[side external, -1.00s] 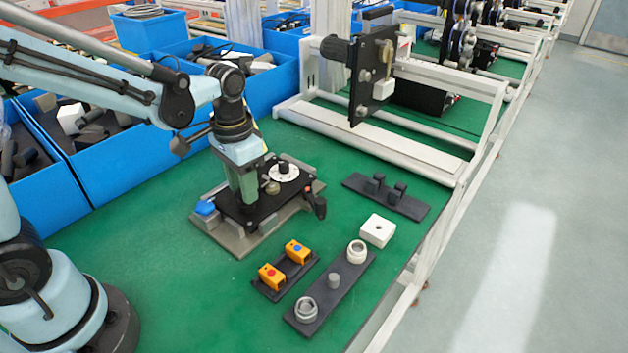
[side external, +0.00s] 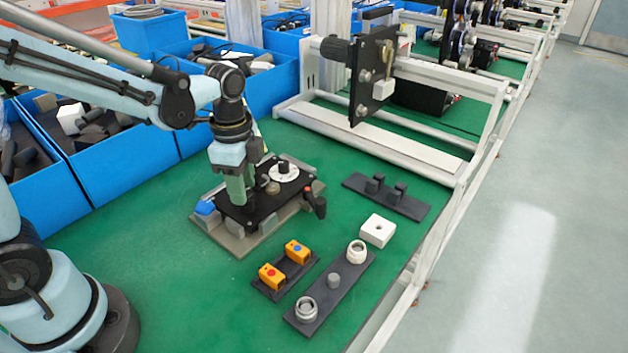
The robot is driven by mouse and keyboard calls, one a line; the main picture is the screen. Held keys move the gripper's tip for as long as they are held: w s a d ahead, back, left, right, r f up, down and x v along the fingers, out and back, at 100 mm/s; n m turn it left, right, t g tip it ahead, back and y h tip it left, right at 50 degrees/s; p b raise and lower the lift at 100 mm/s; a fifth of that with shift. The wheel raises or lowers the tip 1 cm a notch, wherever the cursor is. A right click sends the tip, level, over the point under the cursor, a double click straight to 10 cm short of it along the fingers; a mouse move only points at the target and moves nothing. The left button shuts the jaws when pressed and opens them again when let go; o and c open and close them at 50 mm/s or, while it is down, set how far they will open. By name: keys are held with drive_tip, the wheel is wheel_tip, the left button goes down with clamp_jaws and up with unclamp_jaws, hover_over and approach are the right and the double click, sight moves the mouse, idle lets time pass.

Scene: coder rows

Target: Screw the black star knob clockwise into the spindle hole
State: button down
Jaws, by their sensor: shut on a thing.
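My gripper (side external: 240,200) points straight down at the left part of a black plate (side external: 262,212). The plate sits on a grey fixture (side external: 243,243). The jaws are shut low against the plate on what looks to be the black star knob, which is mostly hidden by the fingers and blends with the dark plate. The spindle hole is hidden under the jaws, so I cannot tell how deep the knob sits. A white dial with a black centre (side external: 284,171) and a small brass-coloured round part (side external: 272,188) lie right of the gripper.
Yellow switch boxes (side external: 272,277), a dark strip with rings (side external: 325,306) and a white block (side external: 377,231) stand in front. Green bench at left is clear.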

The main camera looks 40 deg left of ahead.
drive_tip(key=m, duration=0.3)
drive_tip(key=c, duration=0.6)
unclamp_jaws()
wheel_tip(320, 180, up, 12)
drive_tip(key=s+f+n+t, duration=0.4)
drive_tip(key=n+t, duration=0.3)
drive_tip(key=n, duration=0.8)
drive_tip(key=shift+s+a+f+n, duration=0.2)
drive_tip(key=shift+s+f+n, duration=0.15)
drive_tip(key=shift+f, duration=0.3)
